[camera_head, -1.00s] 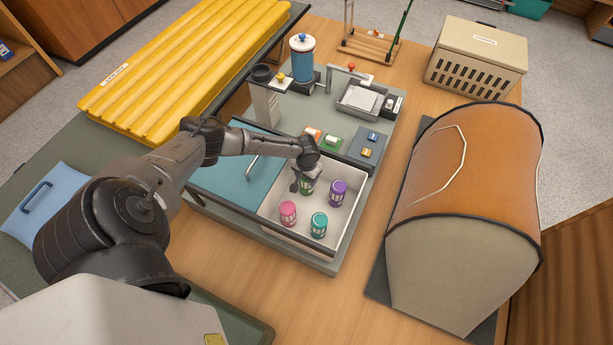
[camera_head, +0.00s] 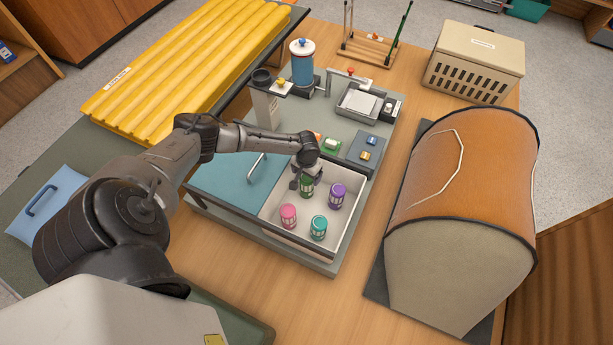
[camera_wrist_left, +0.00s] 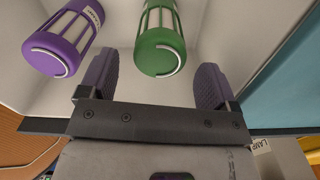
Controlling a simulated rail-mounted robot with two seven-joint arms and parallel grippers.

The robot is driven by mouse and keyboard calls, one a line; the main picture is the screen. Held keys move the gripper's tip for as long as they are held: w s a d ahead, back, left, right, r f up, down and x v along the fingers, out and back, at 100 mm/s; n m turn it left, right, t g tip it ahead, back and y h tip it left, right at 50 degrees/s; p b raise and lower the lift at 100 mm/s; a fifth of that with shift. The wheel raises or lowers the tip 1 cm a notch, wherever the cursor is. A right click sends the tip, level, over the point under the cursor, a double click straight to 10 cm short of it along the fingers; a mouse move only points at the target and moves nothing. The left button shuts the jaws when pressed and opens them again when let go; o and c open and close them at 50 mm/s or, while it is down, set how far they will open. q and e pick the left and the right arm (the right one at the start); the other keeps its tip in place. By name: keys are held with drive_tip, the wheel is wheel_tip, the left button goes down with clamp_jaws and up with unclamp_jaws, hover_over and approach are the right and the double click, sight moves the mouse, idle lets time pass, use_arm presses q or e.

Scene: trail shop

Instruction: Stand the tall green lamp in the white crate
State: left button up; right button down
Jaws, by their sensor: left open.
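The green lamp (camera_head: 306,188) stands in a white-walled bin (camera_head: 348,215) with a purple lamp (camera_head: 337,195), a pink lamp (camera_head: 288,215) and a teal lamp (camera_head: 318,228). My left gripper (camera_head: 305,183) is open at the top of the green lamp. In the left wrist view the green lamp's top (camera_wrist_left: 160,55) lies between the two spread fingertips, with visible gaps on both sides. The purple lamp (camera_wrist_left: 62,40) is just outside one finger. A pale cream crate with slots (camera_head: 473,62) stands at the back right of the table. My right gripper is out of view.
A teal lid (camera_head: 225,175) with a handle adjoins the bin. A wooden rack (camera_head: 370,48) stands at the back.

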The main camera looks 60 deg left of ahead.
use_arm(q)
wheel_tip(320, 180, up, 7)
drive_tip(key=p, duration=0.2)
drive_tip(key=shift+r+p, duration=0.15)
drive_tip(key=shift+p, duration=0.2)
drive_tip(key=s+d+m, duration=0.1)
drive_tip(key=d, duration=0.4)
drive_tip(key=s+d+f+m+h, duration=0.1)
drive_tip(key=s+d+m, duration=0.1)
drive_tip(key=d, duration=0.4)
drive_tip(key=s+d+f+m, duration=0.1)
drive_tip(key=s+d+m, duration=0.1)
drive_tip(key=d, duration=0.4)
drive_tip(key=shift+f+h, duration=0.25)
drive_tip(key=shift+h, duration=0.05)
drive_tip(key=s+d+r+m+t, duration=0.1)
drive_tip(key=s+d, duration=0.2)
drive_tip(key=d, duration=0.2)
drive_tip(key=s+d+r+m, duration=0.2)
drive_tip(key=d, duration=0.3)
drive_tip(key=s+r+t+y, duration=0.1)
drive_tip(key=s+r+t, duration=0.1)
drive_tip(key=s+r, duration=0.7)
drive_tip(key=shift+s+a+r+n+t, duration=0.3)
drive_tip(key=shift+s+r, duration=0.1)
drive_tip(key=shift+s, duration=0.05)
